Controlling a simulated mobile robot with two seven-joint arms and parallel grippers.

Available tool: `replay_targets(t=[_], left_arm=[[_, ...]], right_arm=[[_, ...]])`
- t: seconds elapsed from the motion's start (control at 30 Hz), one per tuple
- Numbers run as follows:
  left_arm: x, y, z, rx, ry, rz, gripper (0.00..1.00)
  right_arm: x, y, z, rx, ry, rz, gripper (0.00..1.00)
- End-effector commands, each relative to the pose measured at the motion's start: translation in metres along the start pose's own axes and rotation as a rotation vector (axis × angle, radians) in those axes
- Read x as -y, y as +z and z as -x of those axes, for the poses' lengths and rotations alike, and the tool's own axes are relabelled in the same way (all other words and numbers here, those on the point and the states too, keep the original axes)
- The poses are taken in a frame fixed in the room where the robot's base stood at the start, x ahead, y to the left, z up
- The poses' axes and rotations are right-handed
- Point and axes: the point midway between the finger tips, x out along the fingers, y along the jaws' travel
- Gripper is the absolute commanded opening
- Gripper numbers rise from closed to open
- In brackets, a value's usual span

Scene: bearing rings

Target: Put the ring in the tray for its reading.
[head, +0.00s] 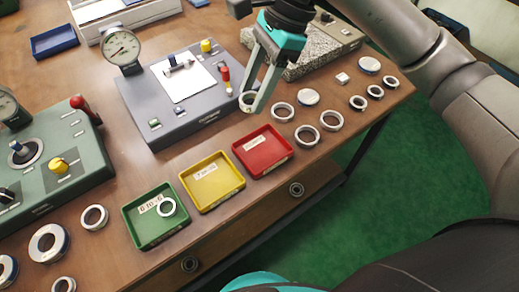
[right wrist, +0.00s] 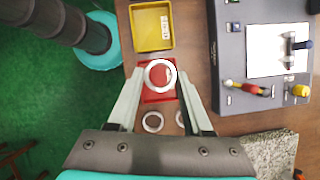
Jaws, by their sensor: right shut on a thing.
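My right gripper (head: 250,104) is shut on a pale metal ring (head: 242,102), held above the table between the grey gauge stand (head: 165,105) and the red tray (head: 270,163). In the right wrist view the held ring (right wrist: 146,77) sits between the fingertips, with the red tray beneath it in the picture. The yellow tray (head: 230,188) is empty, and so is the red one. Each tray has a white label; the text is too small to read surely. The dial gauge (head: 122,46) stands behind; its reading is unclear. My left gripper is not in view.
Several loose rings lie right of the red tray, among them one ring (head: 307,135). More rings, such as a large one (head: 48,243), lie left of the green tray. A green device (head: 60,165) stands at left. A granite block (head: 305,55) is behind my gripper.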

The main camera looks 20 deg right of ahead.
Motion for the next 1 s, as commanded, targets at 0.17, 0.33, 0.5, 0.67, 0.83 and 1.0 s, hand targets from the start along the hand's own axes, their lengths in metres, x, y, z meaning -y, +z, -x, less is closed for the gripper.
replay_targets(t=[0.17, 0.33, 0.5, 0.67, 0.83, 1.0], left_arm=[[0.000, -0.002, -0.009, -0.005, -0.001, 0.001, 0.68], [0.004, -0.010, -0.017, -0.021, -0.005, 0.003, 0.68], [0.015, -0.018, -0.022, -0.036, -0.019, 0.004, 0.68], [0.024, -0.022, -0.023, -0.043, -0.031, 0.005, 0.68], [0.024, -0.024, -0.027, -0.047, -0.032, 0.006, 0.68], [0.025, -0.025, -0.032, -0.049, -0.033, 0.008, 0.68]], right_arm=[[-0.002, -0.020, -0.048, 0.000, 0.008, -0.003, 0.00], [-0.002, -0.037, -0.090, 0.000, 0.007, -0.002, 0.00], [-0.002, -0.050, -0.120, -0.001, 0.005, 0.001, 0.00], [-0.001, -0.054, -0.130, -0.001, 0.002, 0.001, 0.00], [-0.002, -0.061, -0.147, -0.001, 0.006, 0.000, 0.00], [-0.002, -0.070, -0.169, -0.001, 0.004, 0.001, 0.00]])
